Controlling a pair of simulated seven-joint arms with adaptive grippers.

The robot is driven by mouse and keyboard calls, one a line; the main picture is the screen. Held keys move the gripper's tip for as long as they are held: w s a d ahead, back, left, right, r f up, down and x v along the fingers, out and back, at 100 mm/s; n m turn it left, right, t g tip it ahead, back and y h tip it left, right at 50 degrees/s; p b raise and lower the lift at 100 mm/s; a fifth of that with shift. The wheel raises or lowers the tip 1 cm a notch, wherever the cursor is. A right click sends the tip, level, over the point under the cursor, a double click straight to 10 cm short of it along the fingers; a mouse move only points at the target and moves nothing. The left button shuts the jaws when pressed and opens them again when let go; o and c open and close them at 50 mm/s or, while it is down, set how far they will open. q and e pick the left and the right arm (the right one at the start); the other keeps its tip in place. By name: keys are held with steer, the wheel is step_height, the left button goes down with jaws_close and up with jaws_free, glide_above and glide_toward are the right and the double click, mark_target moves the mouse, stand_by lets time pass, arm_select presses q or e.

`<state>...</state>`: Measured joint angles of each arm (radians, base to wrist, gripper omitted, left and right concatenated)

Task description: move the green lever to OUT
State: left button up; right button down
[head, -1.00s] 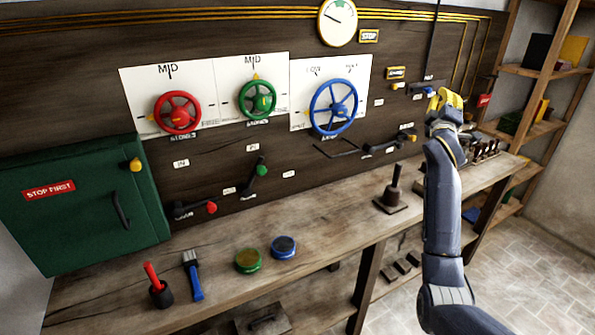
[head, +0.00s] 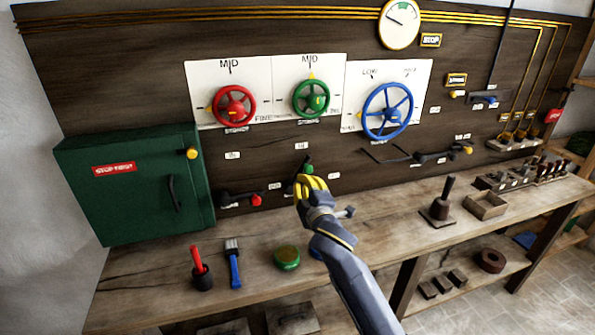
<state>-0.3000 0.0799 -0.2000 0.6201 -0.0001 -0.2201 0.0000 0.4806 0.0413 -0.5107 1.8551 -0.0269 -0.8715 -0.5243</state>
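The green lever (head: 309,168) is on the dark wall panel, below the green wheel. Its green knob points up, under a small white label (head: 301,146). Two more small labels sit left (head: 274,186) and right (head: 333,176) of it; their text is too small to read surely. My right gripper (head: 311,185), with yellow fingers, is in front of the lever and hides its lower part. I cannot tell whether the fingers touch the lever or how far apart they are. My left gripper is not in view.
A red-knobbed lever (head: 255,200) is close on the left. A black handle with a yellow knob (head: 468,150) is to the right. The bench below holds a brush (head: 234,262), a red-handled tool in a cup (head: 200,270) and a green tin (head: 287,257). A green cabinet (head: 130,215) stands left.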

mark_target(301, 170)
steer(key=shift+s+a+f, duration=0.2)
steer(key=shift+s+a, duration=0.05)
steer(key=shift+a, duration=0.2)
steer(key=shift+s+a+f, duration=0.15)
steer(key=shift+s+a, duration=0.1)
steer(key=shift+a, duration=0.2)
steer(key=shift+w, duration=0.1)
steer(key=w+f, duration=0.1)
steer(key=w, duration=1)
steer(key=shift+w+d+f, duration=0.15)
steer(key=shift+w+f, duration=0.05)
steer(key=shift+w+d+f+m, duration=0.15)
steer(key=shift+d+m, duration=0.15)
steer(key=shift+d, duration=0.15)
steer(key=shift+d+m, duration=0.25)
steer(key=shift+m, duration=0.05)
